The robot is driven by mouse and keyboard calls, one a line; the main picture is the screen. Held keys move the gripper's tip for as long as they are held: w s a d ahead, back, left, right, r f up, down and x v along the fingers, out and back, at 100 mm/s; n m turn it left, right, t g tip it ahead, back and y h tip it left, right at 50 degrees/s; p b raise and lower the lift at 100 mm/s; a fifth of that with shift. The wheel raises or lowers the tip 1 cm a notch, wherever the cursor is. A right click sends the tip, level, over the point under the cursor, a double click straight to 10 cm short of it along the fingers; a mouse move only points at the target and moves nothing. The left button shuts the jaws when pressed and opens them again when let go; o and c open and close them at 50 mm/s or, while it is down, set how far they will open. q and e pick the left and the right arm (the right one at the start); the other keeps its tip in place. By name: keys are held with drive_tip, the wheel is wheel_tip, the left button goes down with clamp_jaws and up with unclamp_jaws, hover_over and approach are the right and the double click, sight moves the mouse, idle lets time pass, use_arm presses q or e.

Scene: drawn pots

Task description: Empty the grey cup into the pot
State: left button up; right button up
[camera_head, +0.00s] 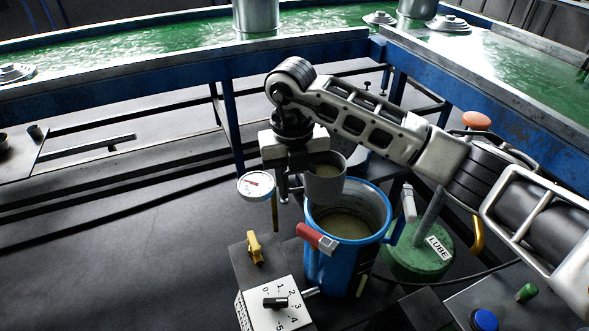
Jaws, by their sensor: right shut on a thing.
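The grey cup (325,186) is held above the back left rim of the blue pot (322,262). Some pale content shows inside the cup, and the cup looks roughly upright. My right gripper (300,180) is shut on the cup at its left side; its fingertips are partly hidden. The pot is open at the top and holds a pale, brownish content. It has a red grip on its left side and a blue handle at its right. My left gripper is not in view.
A dial gauge (257,187) and a yellow valve (254,247) stand left of the pot, above a numbered switch box (272,304). A green lube can (420,254) stands right of the pot. Blue-framed conveyors (180,75) with metal pots run behind.

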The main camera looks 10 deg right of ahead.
wheel_tip(320, 180, down, 2)
drive_tip(key=shift+f+b, duration=0.1)
drive_tip(key=shift+b, duration=0.35)
drive_tip(key=shift+w+r+y, duration=0.1)
drive_tip(key=shift+r+y, duration=0.6)
drive_tip(key=r+y, duration=0.2)
drive_tip(key=shift+a+r+y, duration=0.15)
drive_tip(key=shift+a+y, duration=0.05)
drive_tip(key=shift+y, duration=0.1)
drive_tip(key=shift+r, duration=0.15)
drive_tip(key=shift+r+y, duration=0.25)
drive_tip(key=shift+y, duration=0.15)
drive_tip(key=shift+d+r+y, duration=0.1)
drive_tip(key=shift+r+y, duration=0.4)
drive_tip(key=shift+y, duration=0.1)
drive_tip(key=shift+r, duration=0.2)
